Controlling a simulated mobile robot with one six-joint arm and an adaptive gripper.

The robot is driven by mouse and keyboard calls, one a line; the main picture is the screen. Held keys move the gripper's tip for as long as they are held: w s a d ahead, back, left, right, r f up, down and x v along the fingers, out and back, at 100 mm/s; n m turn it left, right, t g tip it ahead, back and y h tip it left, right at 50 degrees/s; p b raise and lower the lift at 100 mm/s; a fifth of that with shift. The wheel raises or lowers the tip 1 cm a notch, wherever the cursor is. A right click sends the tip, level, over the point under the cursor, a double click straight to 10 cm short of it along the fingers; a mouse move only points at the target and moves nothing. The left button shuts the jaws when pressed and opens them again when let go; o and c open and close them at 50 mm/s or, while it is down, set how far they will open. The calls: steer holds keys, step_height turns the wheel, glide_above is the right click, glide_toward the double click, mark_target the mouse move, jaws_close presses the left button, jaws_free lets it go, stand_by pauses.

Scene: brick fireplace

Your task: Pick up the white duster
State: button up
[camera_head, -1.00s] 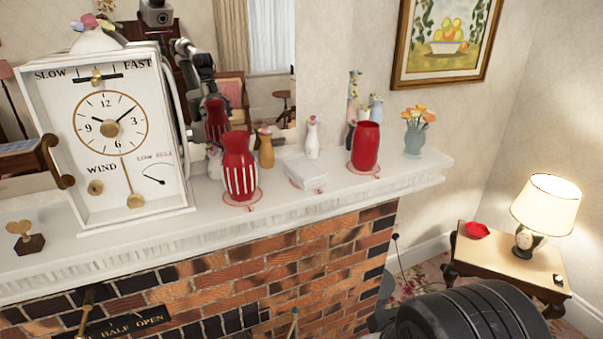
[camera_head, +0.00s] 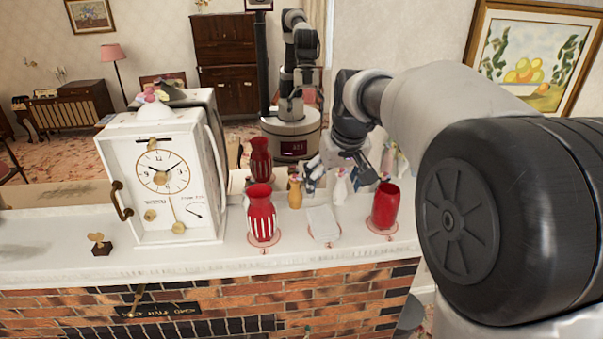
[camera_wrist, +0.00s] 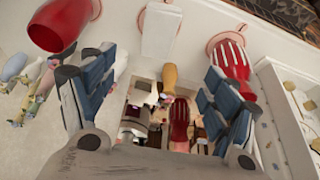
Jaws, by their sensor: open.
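The white duster (camera_head: 322,222) looks like a flat white block lying on the white mantelpiece between two red vases. In the wrist view the duster (camera_wrist: 160,32) shows at the top, ahead of and between the fingers. My gripper (camera_head: 340,174) is above and behind the duster in the head view, near the mirror side of the shelf, apart from it. In the wrist view my gripper (camera_wrist: 155,70) has its two blue-grey fingers spread wide with nothing between them.
A striped red vase (camera_head: 262,214) stands left of the duster and a plain red vase (camera_head: 385,206) right of it. A yellow vase (camera_head: 295,192) and a white vase (camera_head: 340,188) stand behind. A large white clock (camera_head: 165,190) is farther left. A mirror backs the shelf.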

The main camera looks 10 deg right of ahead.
steer(key=w, duration=0.1)
glide_above(322, 219)
steer(key=s, duration=0.2)
step_height(322, 219, down, 11)
steer(key=shift+w+r+p, duration=0.1)
steer(key=shift+w+p, duration=0.05)
steer(key=shift+p, duration=0.15)
steer(key=f, duration=0.4)
steer(key=shift+w+d+f+p, duration=0.1)
steer(key=shift+w+f+p, duration=0.2)
steer(key=shift+w+f, duration=0.35)
steer(key=shift+f, duration=0.15)
steer(key=shift+s, duration=0.1)
steer(key=shift+c, duration=0.5)
steer(key=c, duration=1)
